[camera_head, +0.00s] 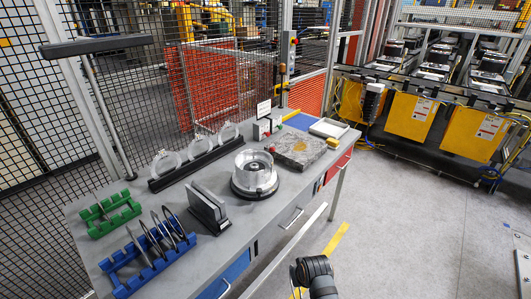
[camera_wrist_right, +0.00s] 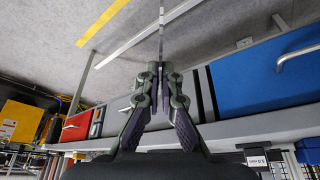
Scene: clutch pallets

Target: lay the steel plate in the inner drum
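My right gripper (camera_wrist_right: 160,72) is closed on a thin grey plate seen edge-on (camera_wrist_right: 161,25), apparently the steel plate; its face does not show. In the head view only a dark part of my right arm shows, low in front of the table. The drum (camera_head: 254,172), a clear round housing with a metallic inside on a black base, stands on the table; I cannot make out an inner drum separately. A blue rack (camera_head: 120,285) holds several upright dark-edged discs (camera_head: 168,230). My left gripper is not in view.
A black rack (camera_head: 195,165) with clear rings stands behind the drum. A black holder (camera_head: 209,210) with grey slabs is left of it. A stone-like block (camera_head: 299,151) and a pale tray (camera_head: 329,128) lie to the right. Bare tabletop (camera_head: 275,210) runs along the front edge.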

